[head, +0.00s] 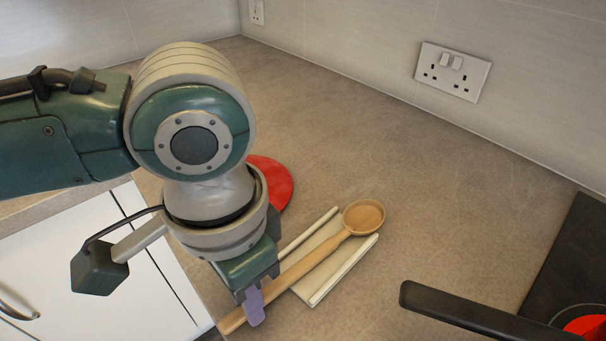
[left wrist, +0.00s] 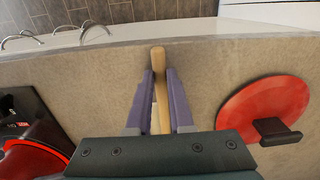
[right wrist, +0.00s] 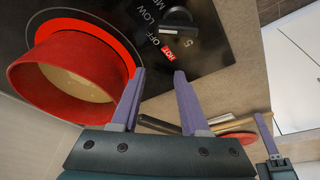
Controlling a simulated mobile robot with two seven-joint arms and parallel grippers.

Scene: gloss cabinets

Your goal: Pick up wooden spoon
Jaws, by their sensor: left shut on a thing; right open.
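The wooden spoon (head: 364,217) lies slantwise over a white spoon rest (head: 345,270) on the counter in the head view, bowl towards the back right. My left gripper (head: 255,306) is down at the counter, shut on the lower handle. In the left wrist view, the light handle (left wrist: 158,60) runs between the two purple fingers of my left gripper (left wrist: 160,85). The spoon's bowl is hidden there. My right gripper (right wrist: 160,74) shows in the right wrist view, open and empty, near the hob. It is not seen in the head view.
A red lid (left wrist: 262,112) with a dark knob lies beside the spoon. A red pan (right wrist: 75,85) stands on the black hob (head: 575,250). A black handle (head: 480,314) juts over the counter at the lower right. The counter behind the spoon is clear up to the wall.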

